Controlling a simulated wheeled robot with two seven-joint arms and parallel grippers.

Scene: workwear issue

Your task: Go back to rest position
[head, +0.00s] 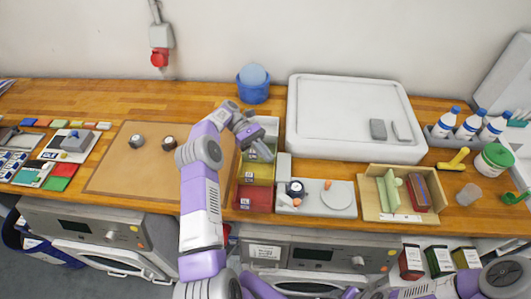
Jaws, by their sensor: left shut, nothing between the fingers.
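My left arm, purple and white, reaches up over the wooden worktop (60,95) in the head view. Its left gripper (264,152) is shut and empty, over the row of small bins. The bins are white at the back, olive-yellow (262,172) in the middle and red (254,199) at the front. The gripper hides part of the bins; I cannot tell whether it touches them. Parts of my right arm show along the bottom right edge, but its gripper is not in view.
A large white tray (350,95) and blue container (253,92) stand behind. Right are a wooden box (370,205), bottles (468,124) and a green-white tub (492,160). Left is a brown board (115,180) with two dark-topped knobs. Appliances stand under the worktop.

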